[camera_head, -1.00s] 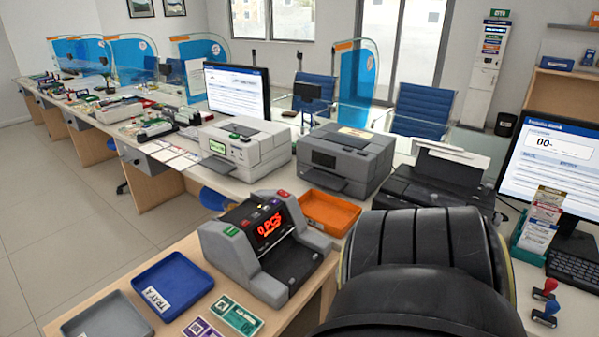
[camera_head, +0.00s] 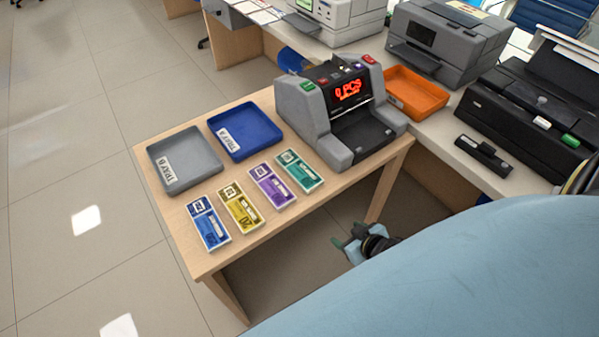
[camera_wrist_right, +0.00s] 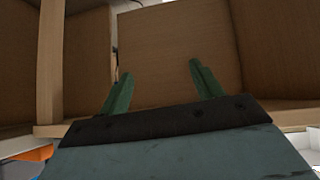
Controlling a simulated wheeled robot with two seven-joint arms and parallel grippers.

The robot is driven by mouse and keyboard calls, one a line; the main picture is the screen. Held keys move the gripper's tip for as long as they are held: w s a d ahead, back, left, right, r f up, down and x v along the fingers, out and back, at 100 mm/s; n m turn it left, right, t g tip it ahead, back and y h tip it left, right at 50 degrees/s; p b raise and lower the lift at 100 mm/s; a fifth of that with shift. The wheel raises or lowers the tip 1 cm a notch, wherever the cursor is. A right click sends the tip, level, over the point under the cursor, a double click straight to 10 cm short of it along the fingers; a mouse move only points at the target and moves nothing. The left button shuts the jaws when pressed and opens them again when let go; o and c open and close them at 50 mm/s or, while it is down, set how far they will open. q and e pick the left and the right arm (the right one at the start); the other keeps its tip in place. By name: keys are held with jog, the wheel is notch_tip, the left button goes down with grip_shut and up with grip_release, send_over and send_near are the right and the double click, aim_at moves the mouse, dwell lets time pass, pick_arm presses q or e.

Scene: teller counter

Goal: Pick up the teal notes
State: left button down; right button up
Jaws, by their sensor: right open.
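The teal notes (camera_head: 300,171) lie flat on the wooden table, at the right end of a row of note bundles and just in front of the counting machine. My right gripper (camera_head: 344,243) is low beside the table's right edge, below the tabletop and apart from the notes. In the right wrist view its two green fingers (camera_wrist_right: 158,90) stand apart with nothing between them, facing wooden panels. The notes do not show in the right wrist view. My left gripper is not in view.
Purple (camera_head: 272,187), yellow (camera_head: 241,207) and blue (camera_head: 209,223) bundles lie left of the teal one. A blue tray (camera_head: 276,136) and a grey tray (camera_head: 152,153) sit behind them. The counting machine (camera_head: 311,124) stands close behind the notes. The table edge (camera_head: 300,216) lies between gripper and notes.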

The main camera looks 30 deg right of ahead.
jog(key=w+a+r+t+y+b, duration=0.1)
jog(key=w+r+t, duration=0.15)
jog(key=r, duration=0.55)
jog(key=w+a+r+t+y+b, duration=0.15)
jog(key=w+r, duration=0.25)
jog(key=r, duration=0.4)
send_near(300, 170)
jog(key=w, duration=0.2)
jog(key=w+a, duration=0.1)
jog(key=shift+f+n+h+b, duration=0.25)
jog(key=shift+n+h+b, duration=0.05)
jog(key=shift+h, duration=0.05)
jog(key=shift+w+a+f, duration=0.1)
jog(key=shift+w+f, duration=0.2)
jog(key=shift+w, duration=0.3)
jog(key=b+x, duration=0.1)
jog(key=x, duration=0.3)
jog(key=shift+f+b, duration=0.35)
jog(key=shift+w+f, duration=0.1)
jog(key=shift+w, duration=0.2)
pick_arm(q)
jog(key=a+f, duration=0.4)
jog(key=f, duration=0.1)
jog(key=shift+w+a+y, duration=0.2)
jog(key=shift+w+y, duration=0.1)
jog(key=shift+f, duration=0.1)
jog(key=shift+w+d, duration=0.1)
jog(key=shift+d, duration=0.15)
pick_arm(e)
jog(key=c, duration=0.8)
